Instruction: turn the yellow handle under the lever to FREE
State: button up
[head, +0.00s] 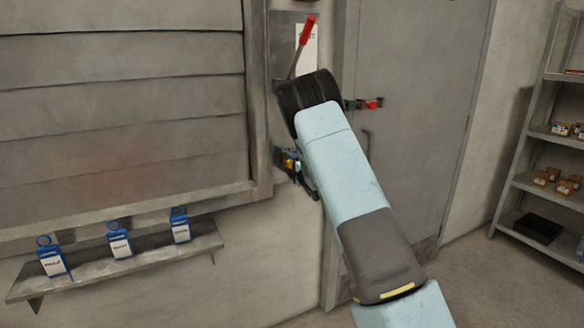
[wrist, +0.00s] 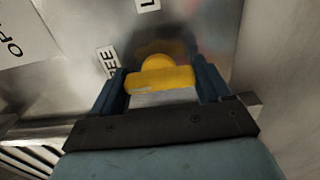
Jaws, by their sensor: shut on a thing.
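The yellow handle (wrist: 160,78) is a short bar on a round hub, between the two dark blue fingers of my gripper (wrist: 162,88) in the wrist view. My gripper is shut on it. The bar lies nearly level across that view, a little tilted. A label ending in "EE" (wrist: 108,61) is to the upper left of the handle. Part of another label with "L" (wrist: 148,4) shows at the top edge. In the head view, a bit of yellow (head: 290,162) shows at my gripper, largely hidden. The lever with a red grip (head: 307,30) stands above, tilted right.
A grey door (head: 420,120) with a red-handled latch (head: 371,104) is right of the lever. A louvred panel (head: 120,100) is at left. Below it, a shelf (head: 120,272) holds blue padlock-like items (head: 119,240). A rack (head: 530,185) with small boxes stands at far right.

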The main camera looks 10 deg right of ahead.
jog(key=shift+s+a+f, duration=0.1)
jog(key=shift+a+f, duration=0.05)
jog(key=shift+f, duration=0.2)
jog(key=o, duration=0.8)
jog(key=shift+o, duration=0.8)
jog(key=shift+r, duration=0.15)
jog(key=v, duration=1.3)
jog(key=shift+s, duration=0.3)
